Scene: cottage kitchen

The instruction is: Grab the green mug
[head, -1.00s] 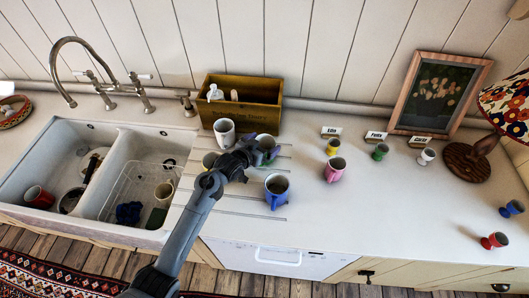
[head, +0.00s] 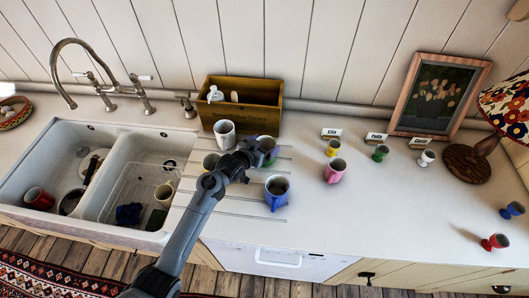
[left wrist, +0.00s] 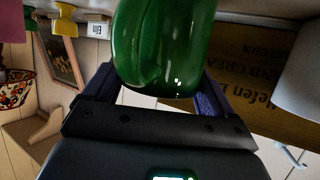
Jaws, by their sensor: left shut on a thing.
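The green mug (head: 268,144) is mostly behind my left gripper (head: 256,151) in the head view, over the grooved draining area beside the sink. In the left wrist view the glossy green mug (left wrist: 160,45) fills the top middle, between the two fingers of my left gripper (left wrist: 160,88). The gripper is shut on it. The head view does not clearly show whether the mug touches the counter. My right gripper is in neither view.
A wooden box (head: 254,104) stands at the wall.

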